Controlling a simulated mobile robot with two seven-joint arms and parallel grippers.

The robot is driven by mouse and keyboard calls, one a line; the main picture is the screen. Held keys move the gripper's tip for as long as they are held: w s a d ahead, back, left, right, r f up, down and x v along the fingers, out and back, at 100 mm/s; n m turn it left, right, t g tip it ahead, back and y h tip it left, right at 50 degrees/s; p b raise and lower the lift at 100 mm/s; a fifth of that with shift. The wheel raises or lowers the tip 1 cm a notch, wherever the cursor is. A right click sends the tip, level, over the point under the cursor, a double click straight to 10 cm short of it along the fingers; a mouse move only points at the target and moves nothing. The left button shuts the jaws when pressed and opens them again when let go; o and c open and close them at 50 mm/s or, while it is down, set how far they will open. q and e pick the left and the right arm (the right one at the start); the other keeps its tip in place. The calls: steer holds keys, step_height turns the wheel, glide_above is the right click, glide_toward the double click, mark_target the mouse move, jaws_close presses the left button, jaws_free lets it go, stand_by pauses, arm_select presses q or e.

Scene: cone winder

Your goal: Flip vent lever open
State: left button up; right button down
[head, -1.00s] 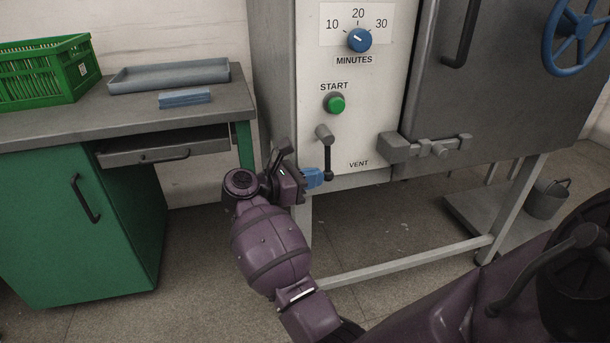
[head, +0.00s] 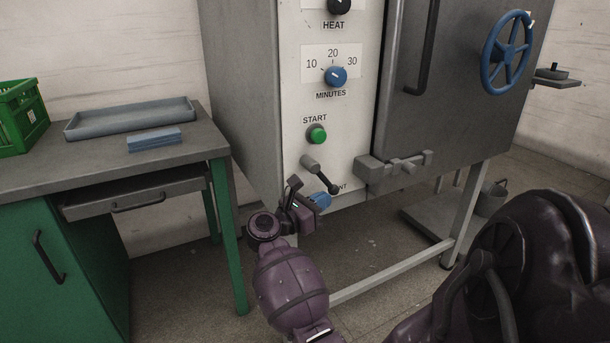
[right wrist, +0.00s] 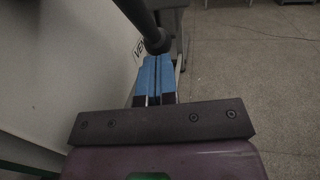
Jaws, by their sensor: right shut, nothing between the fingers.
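The vent lever (head: 322,177) is a dark rod with a ball end on a grey pivot, low on the white panel of the machine. It slants down to the right, its ball end partly over the VENT label. My right gripper (head: 321,200) is just below the lever, its blue fingers shut and empty. In the right wrist view the shut fingers (right wrist: 156,78) point at the lever's dark ball end (right wrist: 159,43), which is at or very near the tips; I cannot tell if they touch. My left gripper is not in view.
Above the lever are the green start button (head: 317,134) and blue minutes knob (head: 336,76). The door latch (head: 395,168) sits close to the right. A desk (head: 190,150) with a tray (head: 130,118) stands left. The floor under the machine is mostly open.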

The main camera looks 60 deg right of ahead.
mark_target(332, 192)
steer(key=d, duration=0.1)
steer(key=s+d+r+p, duration=0.1)
steer(key=s+d, duration=0.1)
steer(key=shift+d+r, duration=0.1)
steer(key=shift+r, duration=0.25)
steer(key=shift+s+d+r+g+h+p, duration=0.25)
steer(key=shift+d+r+g+h+p, duration=0.15)
steer(key=shift+h, duration=0.3)
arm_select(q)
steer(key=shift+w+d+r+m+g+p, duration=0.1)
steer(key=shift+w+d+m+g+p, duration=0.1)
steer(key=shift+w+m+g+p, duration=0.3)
arm_select(e)
steer(key=shift+s+d+r, duration=0.15)
steer(key=shift+d+r, duration=0.15)
steer(key=shift+r, duration=0.2)
steer(key=shift+s+d+r, duration=0.15)
steer(key=shift+d+r, duration=0.15)
steer(key=shift+r, duration=0.15)
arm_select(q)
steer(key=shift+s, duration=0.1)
arm_select(e)
steer(key=shift+d+r, duration=0.1)
steer(key=shift+r, duration=0.15)
